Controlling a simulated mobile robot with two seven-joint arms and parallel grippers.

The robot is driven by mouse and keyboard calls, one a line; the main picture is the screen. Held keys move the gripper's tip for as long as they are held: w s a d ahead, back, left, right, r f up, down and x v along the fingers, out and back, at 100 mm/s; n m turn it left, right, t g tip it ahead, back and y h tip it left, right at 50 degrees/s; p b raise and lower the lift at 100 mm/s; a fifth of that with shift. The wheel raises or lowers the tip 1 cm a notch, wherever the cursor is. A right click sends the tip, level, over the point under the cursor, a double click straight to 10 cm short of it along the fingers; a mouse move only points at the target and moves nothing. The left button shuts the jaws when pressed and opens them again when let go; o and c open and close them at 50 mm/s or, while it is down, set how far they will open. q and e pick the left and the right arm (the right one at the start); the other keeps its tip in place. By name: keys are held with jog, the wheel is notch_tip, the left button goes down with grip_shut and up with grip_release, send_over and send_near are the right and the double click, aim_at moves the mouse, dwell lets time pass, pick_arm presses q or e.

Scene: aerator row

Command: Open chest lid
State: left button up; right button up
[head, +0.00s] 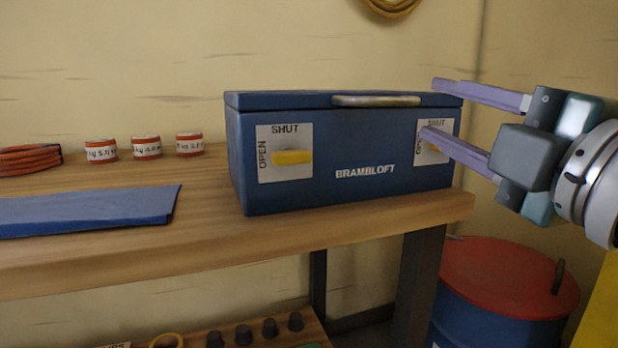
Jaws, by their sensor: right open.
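The blue chest (345,185) marked BRAMBLOFT stands on the wooden bench, its lid (285,99) down, with a metal handle (376,100) along the lid's front. The left yellow latch (292,157) lies horizontal on a white plate with SHUT above and OPEN at its left. The right yellow latch (436,145) is partly hidden behind a finger of my right gripper, so its exact angle is unclear. My right gripper (429,109) is open and empty, its lilac fingers spread one above the other before the chest's right end. My left gripper is out of view.
On the bench (330,232) lie a blue cloth or mat (85,210), several labelled tins (146,147) and an orange coil (28,158). A blue drum with a red lid (505,275) stands below right. A lower shelf holds small dark knobs. Bench front is clear before the chest.

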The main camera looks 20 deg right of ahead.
aim_at(390, 102)
jog(key=shift+n, duration=0.4)
jog(key=w, duration=0.6)
jog(key=w+a, duration=0.1)
jog(key=w, duration=0.2)
jog(key=shift+w+a+r+b, duration=0.1)
jog(key=shift+w+r+b, duration=0.25)
jog(key=shift+w, duration=0.05)
jog(key=shift+c, duration=0.4)
grip_shut()
dwell(0.4)
